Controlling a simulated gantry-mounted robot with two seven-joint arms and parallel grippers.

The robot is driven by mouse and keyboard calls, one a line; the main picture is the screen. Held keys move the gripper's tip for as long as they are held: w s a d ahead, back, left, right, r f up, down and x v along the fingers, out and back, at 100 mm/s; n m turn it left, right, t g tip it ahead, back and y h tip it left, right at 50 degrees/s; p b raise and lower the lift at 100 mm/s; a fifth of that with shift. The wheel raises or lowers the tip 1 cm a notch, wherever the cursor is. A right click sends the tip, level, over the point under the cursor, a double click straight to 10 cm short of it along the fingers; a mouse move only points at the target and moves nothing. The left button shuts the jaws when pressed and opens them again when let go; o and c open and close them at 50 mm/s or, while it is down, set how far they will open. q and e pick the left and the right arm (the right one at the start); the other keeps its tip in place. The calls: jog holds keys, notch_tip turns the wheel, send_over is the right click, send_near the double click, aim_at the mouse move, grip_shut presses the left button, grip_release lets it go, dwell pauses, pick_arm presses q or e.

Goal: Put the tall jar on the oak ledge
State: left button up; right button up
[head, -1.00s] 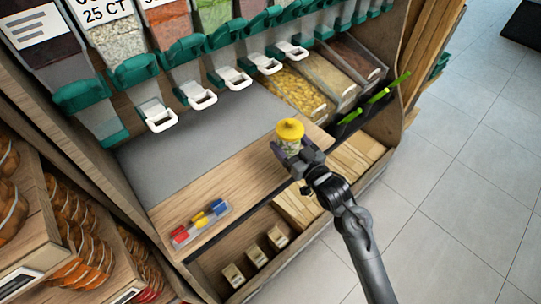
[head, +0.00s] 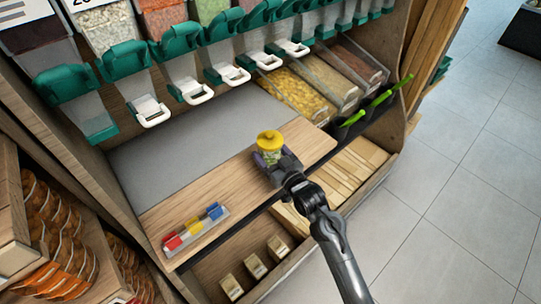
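The tall jar is clear with pale contents and a yellow lid (head: 269,140). It stands upright over the oak ledge (head: 215,185), toward the ledge's right part. My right gripper (head: 271,157) has its fingers on both sides of the jar and appears shut on it. The gripper hides the jar's base, so I cannot tell whether the jar touches the ledge. My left gripper is not in view.
Teal dispensers with white spouts (head: 151,112) overhang the grey surface (head: 190,140) behind. Bulk bins (head: 295,100) and green-handled scoops (head: 385,95) are at right. The ledge's middle is clear.

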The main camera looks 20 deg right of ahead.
jog(key=shift+r, duration=0.1)
jog(key=o, duration=1.1)
jog(key=shift+s, duration=0.1)
jog(key=s+d+f+g+h+p, duration=0.1)
jog(key=s+f+g, duration=0.2)
jog(key=s, duration=0.9)
jog(key=s+d+f+g+h+p, duration=0.1)
jog(key=s+f+g, duration=0.2)
jog(key=s, duration=1)
jog(key=s+f+g+h+p, duration=0.1)
jog(key=s+f+g+p, duration=0.1)
jog(key=s+g, duration=0.6)
jog(key=s+f, duration=0.1)
jog(key=s, duration=0.3)
jog(key=shift+s+d+f, duration=0.2)
jog(key=shift+s+d, duration=0.05)
jog(key=shift+d, duration=0.15)
